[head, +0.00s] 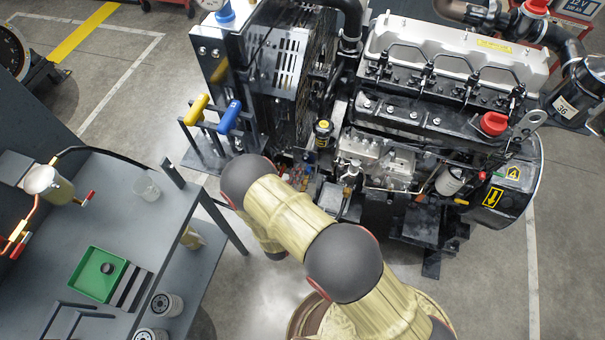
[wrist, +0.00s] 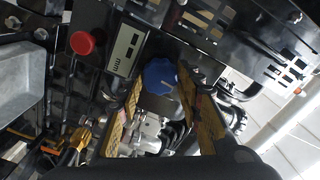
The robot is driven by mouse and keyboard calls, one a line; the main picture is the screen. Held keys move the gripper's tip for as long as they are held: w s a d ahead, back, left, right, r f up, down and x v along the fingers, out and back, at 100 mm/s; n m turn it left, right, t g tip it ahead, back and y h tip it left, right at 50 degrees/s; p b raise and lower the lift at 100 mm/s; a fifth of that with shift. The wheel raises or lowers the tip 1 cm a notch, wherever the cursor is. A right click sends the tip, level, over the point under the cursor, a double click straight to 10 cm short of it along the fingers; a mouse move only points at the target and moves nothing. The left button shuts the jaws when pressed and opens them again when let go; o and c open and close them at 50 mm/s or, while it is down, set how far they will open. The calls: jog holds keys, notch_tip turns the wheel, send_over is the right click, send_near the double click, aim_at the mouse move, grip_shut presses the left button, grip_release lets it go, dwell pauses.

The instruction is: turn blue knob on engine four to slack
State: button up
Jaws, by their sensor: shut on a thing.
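The engine (head: 430,110) stands at the upper right of the head view, and a yellow label with a 4 (head: 513,172) is on its black end housing. In the wrist view the blue knob (wrist: 160,74) sits on a dark panel, with a small pale mark on its face. My gripper (wrist: 160,84) has its two yellow-tan fingers on either side of the knob, shut on it. In the head view my arm covers the gripper, and I cannot make out the knob there. I cannot read any slack marking.
In the wrist view a red button (wrist: 83,43) and a grey gauge marked mm (wrist: 126,50) are left of the knob. A grey bench (head: 60,240) with a green tray (head: 88,282) is at lower left.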

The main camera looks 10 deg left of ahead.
jog(key=shift+n, duration=0.6)
jog(key=o, duration=1.2)
jog(key=shift+c, duration=0.2)
jog(key=s+a, duration=0.1)
jog(key=s, duration=1.1)
